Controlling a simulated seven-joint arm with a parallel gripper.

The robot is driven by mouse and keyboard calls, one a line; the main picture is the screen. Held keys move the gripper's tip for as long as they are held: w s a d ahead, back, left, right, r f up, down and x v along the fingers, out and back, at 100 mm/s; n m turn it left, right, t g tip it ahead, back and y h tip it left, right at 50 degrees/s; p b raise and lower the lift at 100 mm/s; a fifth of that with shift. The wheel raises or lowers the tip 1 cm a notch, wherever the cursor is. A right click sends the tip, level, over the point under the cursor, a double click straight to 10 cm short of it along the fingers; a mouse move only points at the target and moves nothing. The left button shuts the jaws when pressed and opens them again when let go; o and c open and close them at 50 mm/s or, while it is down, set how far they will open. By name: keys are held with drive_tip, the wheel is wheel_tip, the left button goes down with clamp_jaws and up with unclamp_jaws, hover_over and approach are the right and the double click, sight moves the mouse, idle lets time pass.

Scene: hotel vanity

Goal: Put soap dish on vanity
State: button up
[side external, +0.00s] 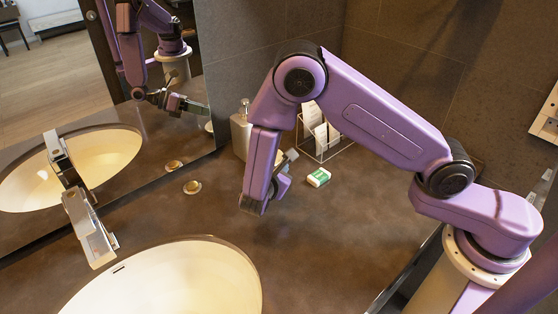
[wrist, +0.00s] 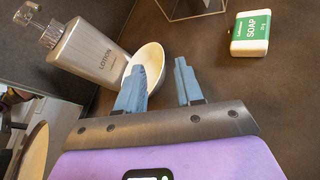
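The soap dish, a small white oval bowl (wrist: 153,56), stands on the brown vanity top (wrist: 215,75) in the wrist view, close to the lotion bottle. My gripper (wrist: 160,65) is open, with its two blue-grey fingers apart. The left finger overlaps the near part of the dish in the picture, and the right finger is just right of its rim. I cannot tell whether either finger touches it.
A lotion bottle (wrist: 90,50) stands left of the dish; it also shows in the side view (side external: 240,131). A green and white soap box (side external: 319,177) lies right of my gripper. A clear holder (side external: 324,130) stands behind. The sink (side external: 165,280) and faucet (side external: 88,228) are left.

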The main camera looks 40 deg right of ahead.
drive_tip(key=v, duration=0.5)
drive_tip(key=shift+s+a+r, duration=0.15)
drive_tip(key=shift+s+a, duration=0.05)
drive_tip(key=shift+a, duration=0.05)
drive_tip(key=s+d+r+m+g+y, duration=0.2)
drive_tip(key=s+d+r+y, duration=0.1)
drive_tip(key=s, duration=0.6)
drive_tip(key=s+d+r+m+g+y, duration=0.3)
drive_tip(key=s+d+r+y, duration=0.1)
drive_tip(key=s, duration=0.5)
drive_tip(key=s+d+r+m+g+y, duration=0.2)
drive_tip(key=s+d+r+g+y, duration=0.1)
drive_tip(key=s, duration=0.6)
drive_tip(key=shift+d+r+m+y, duration=0.4)
drive_tip(key=shift+d+r+y, duration=0.1)
drive_tip(key=shift+d+y, duration=0.15)
